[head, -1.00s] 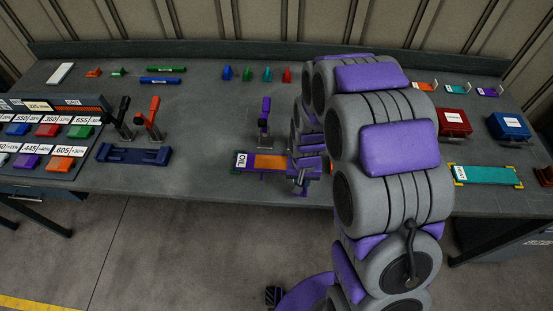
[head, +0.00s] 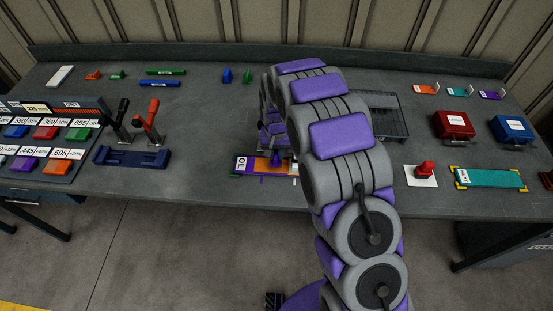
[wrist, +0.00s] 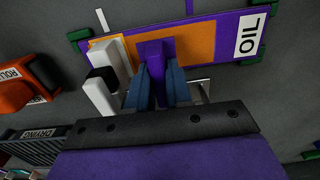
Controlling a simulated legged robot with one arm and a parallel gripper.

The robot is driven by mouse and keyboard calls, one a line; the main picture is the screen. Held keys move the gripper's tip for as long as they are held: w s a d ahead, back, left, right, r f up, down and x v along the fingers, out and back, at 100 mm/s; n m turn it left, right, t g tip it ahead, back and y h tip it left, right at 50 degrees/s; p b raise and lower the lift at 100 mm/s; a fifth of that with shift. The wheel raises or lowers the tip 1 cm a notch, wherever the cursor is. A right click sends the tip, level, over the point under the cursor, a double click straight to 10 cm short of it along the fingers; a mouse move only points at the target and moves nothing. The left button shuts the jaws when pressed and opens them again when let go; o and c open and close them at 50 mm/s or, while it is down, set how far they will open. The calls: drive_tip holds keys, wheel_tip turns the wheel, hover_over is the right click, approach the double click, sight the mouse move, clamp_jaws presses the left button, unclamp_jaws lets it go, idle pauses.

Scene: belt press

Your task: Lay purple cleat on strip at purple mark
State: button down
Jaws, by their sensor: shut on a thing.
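The strip (wrist: 225,30) is purple with an orange area and a white OIL label; in the head view its label end (head: 241,164) shows left of my arm. My gripper (wrist: 157,92) is shut on the purple cleat (wrist: 154,52), over the orange area. The jaws grip its sides from the bottom of the wrist view. I cannot tell whether the cleat touches the strip. A short purple mark (wrist: 189,7) lies on the bench beside the strip's edge, right of the cleat in the wrist view. My arm hides much of the strip in the head view.
A red-orange roller tool (wrist: 25,80) and a drying rack (head: 385,112) are nearby. Green corner pieces (wrist: 81,47) bound the strip. Left of it stand black and red levers (head: 155,118).

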sight(275, 159)
drive_tip(key=f, duration=0.3)
drive_tip(key=shift+a+f+b, duration=0.3)
drive_tip(key=shift+a+b, duration=0.1)
drive_tip(key=shift+d, duration=0.3)
drive_tip(key=c, duration=1.2)
unclamp_jaws()
drive_tip(key=shift+o, duration=0.8)
drive_tip(key=shift+a, duration=0.15)
drive_tip(key=shift+r, duration=0.1)
